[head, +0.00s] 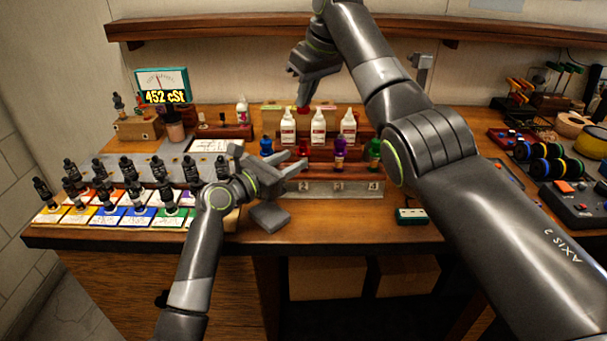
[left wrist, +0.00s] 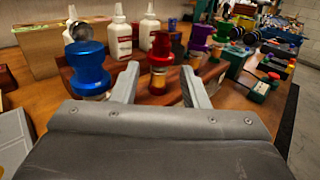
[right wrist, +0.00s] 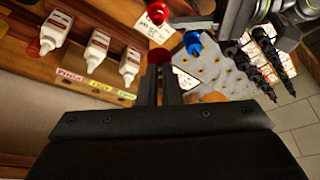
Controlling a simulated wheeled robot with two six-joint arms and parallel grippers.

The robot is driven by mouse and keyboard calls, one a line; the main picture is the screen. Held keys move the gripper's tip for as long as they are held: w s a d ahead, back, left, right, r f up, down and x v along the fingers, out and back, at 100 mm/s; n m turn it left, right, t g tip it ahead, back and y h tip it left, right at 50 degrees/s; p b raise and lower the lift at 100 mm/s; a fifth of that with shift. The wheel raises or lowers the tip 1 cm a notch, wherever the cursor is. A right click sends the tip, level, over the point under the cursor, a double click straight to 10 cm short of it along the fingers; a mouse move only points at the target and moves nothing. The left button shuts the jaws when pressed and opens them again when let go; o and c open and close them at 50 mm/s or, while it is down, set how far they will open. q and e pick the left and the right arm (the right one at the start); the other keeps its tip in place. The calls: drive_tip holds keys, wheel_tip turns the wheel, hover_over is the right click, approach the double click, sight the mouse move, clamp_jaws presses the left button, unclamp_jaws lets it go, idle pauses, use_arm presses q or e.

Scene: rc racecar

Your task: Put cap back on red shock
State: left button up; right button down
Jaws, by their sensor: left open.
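The red shock (left wrist: 160,62) stands upright in the rack, between the open fingertips of my left gripper (left wrist: 160,70) in the left wrist view. In the head view the red shock (head: 303,147) is partly hidden beside my left gripper (head: 290,173). My right gripper (head: 302,92) is above and behind it, pointing down. Its fingers are close together on a small red cap (head: 303,107). The red cap (right wrist: 160,56) also shows at the fingertips in the right wrist view, apart from the red shock (right wrist: 157,12).
The blue shock (head: 266,146) stands left of the red one; purple (head: 340,150) and green (head: 374,153) shocks stand right. White bottles (head: 317,127) stand behind the rack (head: 345,189). Several dark dropper bottles (head: 127,168) fill the left side. Some bench near the front right is clear.

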use_arm(q)
drive_tip(key=shift+x, duration=1.15)
clamp_jaws()
